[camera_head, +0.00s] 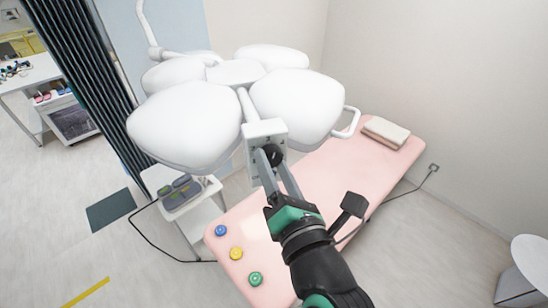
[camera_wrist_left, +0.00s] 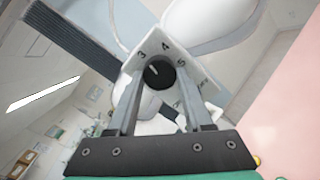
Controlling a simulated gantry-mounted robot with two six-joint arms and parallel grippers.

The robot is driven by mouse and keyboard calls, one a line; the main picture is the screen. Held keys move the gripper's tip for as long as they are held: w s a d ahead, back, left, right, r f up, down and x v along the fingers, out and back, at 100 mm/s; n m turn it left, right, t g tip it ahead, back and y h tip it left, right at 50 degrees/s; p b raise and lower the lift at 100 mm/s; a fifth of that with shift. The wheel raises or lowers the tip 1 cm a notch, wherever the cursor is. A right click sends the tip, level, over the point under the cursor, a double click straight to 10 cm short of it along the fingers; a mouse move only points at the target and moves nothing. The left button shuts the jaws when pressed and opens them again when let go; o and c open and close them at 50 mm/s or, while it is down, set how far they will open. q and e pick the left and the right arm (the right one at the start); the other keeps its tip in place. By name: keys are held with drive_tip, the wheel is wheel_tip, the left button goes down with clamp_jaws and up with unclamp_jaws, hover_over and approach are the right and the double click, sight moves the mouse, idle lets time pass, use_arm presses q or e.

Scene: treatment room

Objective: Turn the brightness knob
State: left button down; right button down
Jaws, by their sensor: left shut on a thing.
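The brightness knob (camera_wrist_left: 158,73) is a round black dial on a white control box with a ring of printed numbers. In the left wrist view a short white mark shows on its face, and the digits 3, 4 and 5 can be read above it. The white control box (camera_head: 262,130) hangs below the lamp in the head view. My left gripper (camera_head: 271,157) reaches up to it, its two grey fingers on either side of the knob and shut on it. In the left wrist view the fingers (camera_wrist_left: 160,78) flank the knob. My right gripper is not in view.
A white lamp with several rounded heads (camera_head: 185,125) spreads above and behind the box. Below is a pink treatment bed (camera_head: 340,175) with a folded towel (camera_head: 386,132) and blue, yellow and green discs. A white cart (camera_head: 190,205) stands left, near a dark curtain (camera_head: 85,70).

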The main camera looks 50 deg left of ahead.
use_arm(q)
drive_tip(key=shift+r+m+p, duration=0.3)
drive_tip(key=shift+m+p, duration=0.5)
drive_tip(key=shift+m, duration=0.1)
drive_tip(key=shift+f+m+p, duration=0.1)
drive_tip(key=shift+m+p, duration=0.35)
drive_tip(key=shift+m, duration=0.45)
drive_tip(key=m, duration=0.5)
drive_tip(key=shift+f+m, duration=0.1)
drive_tip(key=shift+m, duration=0.2)
drive_tip(key=shift+c, duration=1.5)
unclamp_jaws()
drive_tip(key=shift+d, duration=0.1)
